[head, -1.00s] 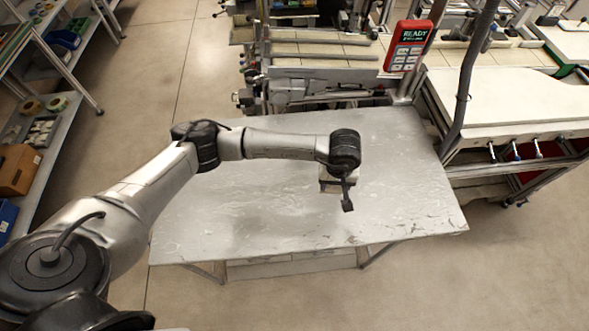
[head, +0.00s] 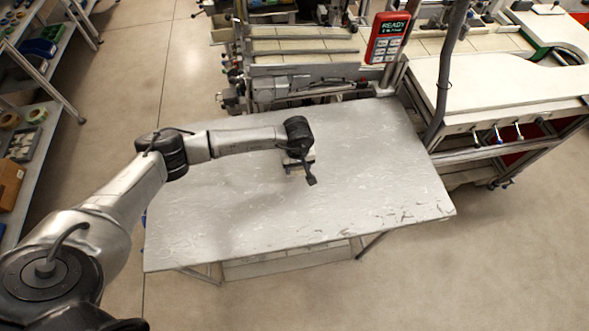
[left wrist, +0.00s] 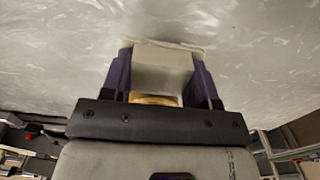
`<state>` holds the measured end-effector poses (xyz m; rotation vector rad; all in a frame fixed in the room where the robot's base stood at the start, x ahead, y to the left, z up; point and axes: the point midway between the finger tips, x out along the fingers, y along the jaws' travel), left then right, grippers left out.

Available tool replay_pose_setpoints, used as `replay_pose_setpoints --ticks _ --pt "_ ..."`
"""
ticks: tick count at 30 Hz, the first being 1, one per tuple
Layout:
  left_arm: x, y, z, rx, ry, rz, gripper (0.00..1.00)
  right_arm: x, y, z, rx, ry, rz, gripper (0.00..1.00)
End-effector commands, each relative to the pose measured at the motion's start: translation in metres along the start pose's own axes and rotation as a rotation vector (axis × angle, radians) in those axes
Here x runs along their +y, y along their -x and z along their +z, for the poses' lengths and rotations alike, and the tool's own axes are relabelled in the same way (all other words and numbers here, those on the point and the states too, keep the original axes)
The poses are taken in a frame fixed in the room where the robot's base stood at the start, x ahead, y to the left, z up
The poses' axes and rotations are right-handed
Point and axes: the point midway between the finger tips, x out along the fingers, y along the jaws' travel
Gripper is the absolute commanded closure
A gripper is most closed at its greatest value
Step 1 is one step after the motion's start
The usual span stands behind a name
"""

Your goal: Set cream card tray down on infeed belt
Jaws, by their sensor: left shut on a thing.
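My left gripper (head: 299,166) hangs from the left arm over the grey metal table (head: 380,190). In the left wrist view its two purple fingers (left wrist: 160,62) are shut on a pale cream block-like thing (left wrist: 163,72), which I take for the cream card tray. A tan-gold strip shows at its near end. In the head view the wrist hides most of it. Whether it touches the table cannot be told. Cream belt strips (head: 305,47) run on the machine behind the table; which one is the infeed belt is unclear. My right gripper is not in view.
A red handheld panel reading READY (head: 388,38) stands at the table's back right corner, beside a grey post (head: 445,75). A white-topped bench (head: 500,90) is at right. Shelves with tape reels (head: 36,115) stand at left. The tabletop is otherwise clear.

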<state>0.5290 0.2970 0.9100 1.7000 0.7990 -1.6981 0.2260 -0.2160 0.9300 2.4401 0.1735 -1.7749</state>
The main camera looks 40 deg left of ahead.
Motion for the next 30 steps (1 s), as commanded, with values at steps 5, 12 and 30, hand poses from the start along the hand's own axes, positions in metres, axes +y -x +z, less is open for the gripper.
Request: replay_pose_setpoints --ticks 5,12,30 --pt "-0.007 -0.007 -0.009 0.000 0.000 0.001 0.74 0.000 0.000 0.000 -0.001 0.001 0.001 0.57" --pt "-0.007 -0.029 -0.008 -0.002 0.000 0.000 0.74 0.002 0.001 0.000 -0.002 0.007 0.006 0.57" --pt "-0.007 -0.050 -0.009 0.000 -0.001 0.002 0.74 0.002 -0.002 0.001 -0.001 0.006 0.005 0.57"
